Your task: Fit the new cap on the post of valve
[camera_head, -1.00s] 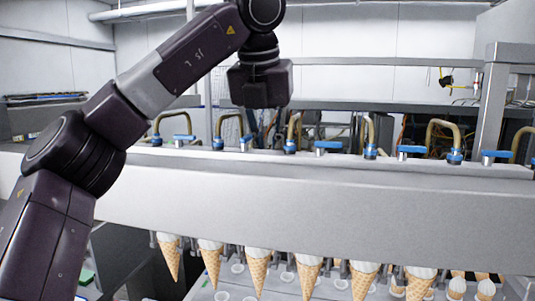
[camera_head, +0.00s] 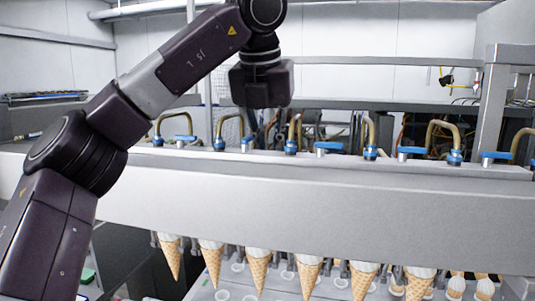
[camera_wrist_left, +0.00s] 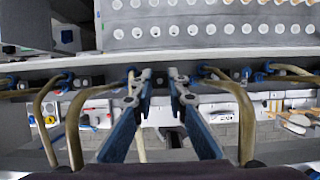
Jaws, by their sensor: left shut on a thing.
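My left arm comes in from the left in the head view, and its dark gripper body (camera_head: 260,84) hangs above the far side of the rail. Its fingertips do not show there. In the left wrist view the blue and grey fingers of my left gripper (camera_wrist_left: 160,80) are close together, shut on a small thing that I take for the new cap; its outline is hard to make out. Several valves with blue levers (camera_head: 328,148) and bent brass pipes (camera_head: 295,130) stand along the rail. I cannot tell which post lacks a cap. My right gripper is not in view.
The long grey rail (camera_head: 320,195) spans the head view. Several ice cream cones (camera_head: 308,277) hang below it. Cables and a frame post (camera_head: 492,105) stand behind. In the wrist view, a grey plate (camera_wrist_left: 210,30) with rows of round holes lies beyond the rail.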

